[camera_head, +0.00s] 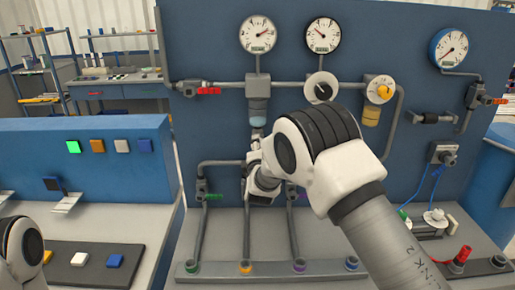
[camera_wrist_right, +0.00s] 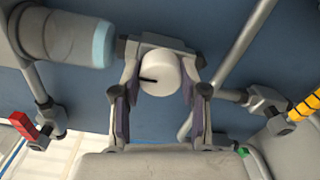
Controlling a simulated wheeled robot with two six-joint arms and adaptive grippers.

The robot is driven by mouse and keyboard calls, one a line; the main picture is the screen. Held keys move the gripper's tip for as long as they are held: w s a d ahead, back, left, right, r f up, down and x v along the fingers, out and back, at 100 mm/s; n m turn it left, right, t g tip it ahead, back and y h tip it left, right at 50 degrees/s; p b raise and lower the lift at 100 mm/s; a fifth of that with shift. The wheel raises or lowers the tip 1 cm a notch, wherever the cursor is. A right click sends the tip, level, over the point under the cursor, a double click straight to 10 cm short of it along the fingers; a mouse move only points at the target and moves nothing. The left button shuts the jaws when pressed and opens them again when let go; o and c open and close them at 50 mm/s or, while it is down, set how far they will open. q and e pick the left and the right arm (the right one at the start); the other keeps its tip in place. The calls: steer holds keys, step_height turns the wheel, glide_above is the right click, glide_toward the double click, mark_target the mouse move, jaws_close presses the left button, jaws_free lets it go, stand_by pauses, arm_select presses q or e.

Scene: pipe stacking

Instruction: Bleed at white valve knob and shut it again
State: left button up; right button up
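The white valve knob (camera_wrist_right: 160,74) is a round cap with a dark mark on its face, pointing left in the right wrist view. My right gripper (camera_wrist_right: 160,92) has one finger on each side of it, and the pads appear to press its sides. In the head view my right gripper (camera_head: 257,172) is at the pipework below the glass-bowled filter (camera_head: 257,110), and it hides the knob. Of my left arm only a white link shows at the lower left; its gripper is out of view.
Pipes and a red-handled valve (camera_head: 208,91) surround my right gripper, with round gauges (camera_head: 258,34) above. A yellow-knobbed regulator (camera_head: 380,90) is to the right. A pipe base rail (camera_head: 215,270) runs along the bench. A button panel (camera_head: 85,150) stands left.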

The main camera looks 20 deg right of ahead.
steer(key=o, duration=0.3)
steer(key=shift+w+d+r, duration=0.1)
steer(key=shift+d+r, duration=0.05)
steer(key=shift+r, duration=0.1)
steer(key=shift+o, duration=0.2)
steer(key=shift+d+f, duration=0.1)
steer(key=shift+f, duration=0.05)
steer(key=v, duration=1.2)
